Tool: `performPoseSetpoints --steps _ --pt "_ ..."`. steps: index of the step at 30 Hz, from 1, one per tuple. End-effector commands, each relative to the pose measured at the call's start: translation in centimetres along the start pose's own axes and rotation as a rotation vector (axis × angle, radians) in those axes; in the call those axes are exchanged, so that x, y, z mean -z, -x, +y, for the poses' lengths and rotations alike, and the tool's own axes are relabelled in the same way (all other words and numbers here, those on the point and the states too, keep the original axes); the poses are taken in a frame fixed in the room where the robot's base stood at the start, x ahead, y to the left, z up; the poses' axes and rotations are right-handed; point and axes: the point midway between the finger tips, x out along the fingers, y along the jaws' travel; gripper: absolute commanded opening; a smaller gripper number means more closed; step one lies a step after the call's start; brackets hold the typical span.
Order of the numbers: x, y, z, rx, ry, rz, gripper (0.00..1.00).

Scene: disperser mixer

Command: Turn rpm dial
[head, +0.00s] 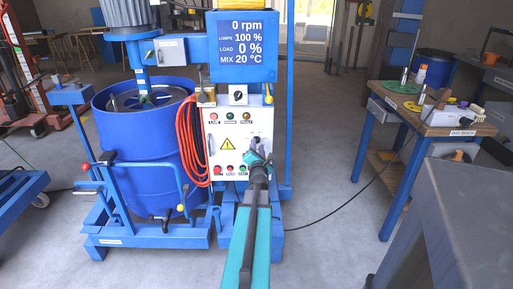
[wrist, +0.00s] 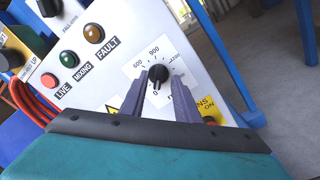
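The rpm dial (wrist: 158,73) is a black knob on a white scale plate in the wrist view, with marks such as 0, 600 and 900. Its pointer looks turned toward the 0 mark. My gripper (wrist: 159,84) is open, its two grey fingers on either side of the knob's lower part with white plate showing between them. I cannot tell whether the tips touch the knob. In the head view my gripper (head: 257,155) is at the white control panel (head: 213,151) and largely hides the dial. The display (head: 243,47) reads 0 rpm.
The panel has LIVE, MIXING and FAULT lamps (wrist: 94,33), a yellow warning sign and lower buttons. An orange hose (head: 187,140) hangs at its left, beside the blue drum (head: 150,135). A workbench (head: 430,118) stands right; the floor between is clear except for a cable.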

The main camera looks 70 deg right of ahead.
Motion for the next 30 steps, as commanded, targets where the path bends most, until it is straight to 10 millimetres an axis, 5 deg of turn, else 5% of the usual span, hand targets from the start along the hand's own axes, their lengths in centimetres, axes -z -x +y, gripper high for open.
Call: performPoseSetpoints --steps 15,21,24,25,30 --pt "0.0 -0.8 0.0 0.000 -0.001 0.000 0.29" --pt "0.0 -0.8 0.0 0.000 -0.001 0.000 0.00" --pt "0.0 -0.8 0.0 0.001 -0.001 0.000 0.00" --pt "0.3 0.6 0.3 0.002 -0.002 0.001 0.00" --pt "-0.1 -0.7 -0.1 0.003 -0.008 -0.001 0.00"
